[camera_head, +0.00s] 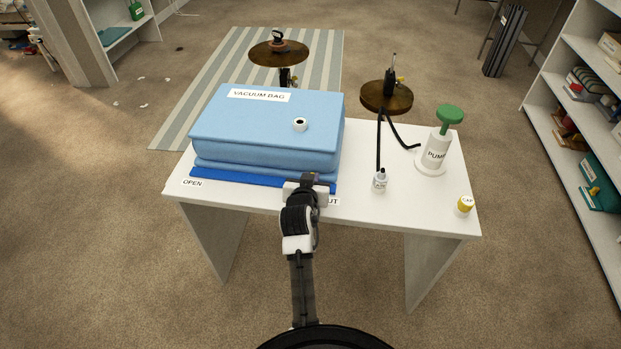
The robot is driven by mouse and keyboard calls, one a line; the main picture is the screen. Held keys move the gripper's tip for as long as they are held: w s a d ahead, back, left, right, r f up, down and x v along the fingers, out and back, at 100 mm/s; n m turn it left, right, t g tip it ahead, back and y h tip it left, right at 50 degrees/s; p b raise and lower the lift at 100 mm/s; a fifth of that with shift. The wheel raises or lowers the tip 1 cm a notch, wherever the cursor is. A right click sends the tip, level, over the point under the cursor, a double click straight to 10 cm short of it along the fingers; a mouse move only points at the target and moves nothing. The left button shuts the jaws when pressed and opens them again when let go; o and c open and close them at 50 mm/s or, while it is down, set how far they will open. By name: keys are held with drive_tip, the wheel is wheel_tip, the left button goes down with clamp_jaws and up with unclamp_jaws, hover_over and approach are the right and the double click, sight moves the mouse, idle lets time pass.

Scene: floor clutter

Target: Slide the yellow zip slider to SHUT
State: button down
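I cannot see the yellow zip slider; my gripper and wrist hide that part of the strip. Whether the fingers are open or closed does not show.
A white pump (433,153) with a green handle stands at the table's right. A black hose (379,145) ends at a small white fitting (380,181). A yellow and white cap (464,206) sits near the right corner. Shelves (580,95) stand at far right.

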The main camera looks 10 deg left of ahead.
drive_tip(key=c, duration=1.4)
unclamp_jaws()
drive_tip(key=shift+d, duration=0.3)
drive_tip(key=shift+a, duration=0.1)
drive_tip(key=shift+s+r, duration=0.1)
drive_tip(key=shift+s, duration=0.15)
drive_tip(key=b+v, duration=0.2)
drive_tip(key=v, duration=1.1)
